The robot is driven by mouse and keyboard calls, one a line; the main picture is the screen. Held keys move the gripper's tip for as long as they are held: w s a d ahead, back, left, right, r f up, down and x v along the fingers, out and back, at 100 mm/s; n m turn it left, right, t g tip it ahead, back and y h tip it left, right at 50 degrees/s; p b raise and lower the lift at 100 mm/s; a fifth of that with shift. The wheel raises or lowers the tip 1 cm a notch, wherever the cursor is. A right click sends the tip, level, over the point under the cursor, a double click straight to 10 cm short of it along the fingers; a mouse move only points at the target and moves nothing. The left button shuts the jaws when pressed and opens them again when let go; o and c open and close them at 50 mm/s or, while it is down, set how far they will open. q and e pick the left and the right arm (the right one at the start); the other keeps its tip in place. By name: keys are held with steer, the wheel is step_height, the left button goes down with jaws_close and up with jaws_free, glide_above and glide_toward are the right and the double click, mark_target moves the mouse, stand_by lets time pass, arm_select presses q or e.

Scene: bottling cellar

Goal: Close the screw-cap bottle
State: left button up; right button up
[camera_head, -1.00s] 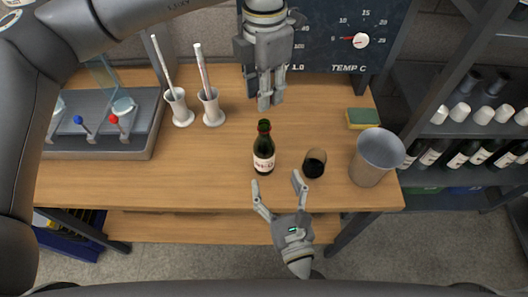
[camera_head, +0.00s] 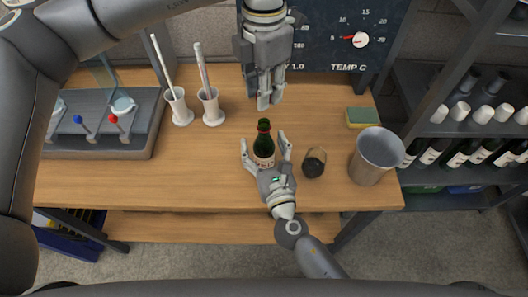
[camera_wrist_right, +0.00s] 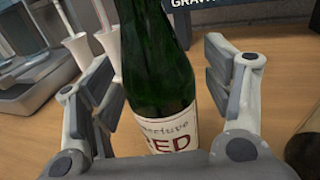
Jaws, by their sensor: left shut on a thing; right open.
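The green screw-cap bottle (camera_head: 264,143) stands upright on the wooden bench, with a red-and-white label (camera_wrist_right: 168,131) in the right wrist view. My right gripper (camera_head: 265,148) is open with its fingers on either side of the bottle. In the right wrist view, gaps show between the fingers and the glass. My left gripper (camera_head: 264,104) points down above and behind the bottle's neck, apart from it. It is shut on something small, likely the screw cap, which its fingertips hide. The bottle's mouth (camera_head: 264,122) is too small to read clearly.
A dark tumbler (camera_head: 314,162) stands just right of my right gripper, with a grey metal bucket (camera_head: 377,157) beyond it. A yellow-green sponge (camera_head: 361,117) lies behind. Two white holders (camera_head: 180,110) with rods and a grey tray (camera_head: 105,148) are at left. The bench front-left is clear.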

steer(key=c, duration=1.6)
arm_select(q)
steer(key=shift+f, duration=2.5)
arm_select(e)
steer(key=shift+o, duration=0.2)
arm_select(q)
steer(key=shift+f, duration=0.9)
steer(key=shift+f, duration=0.55)
arm_select(e)
jaws_close()
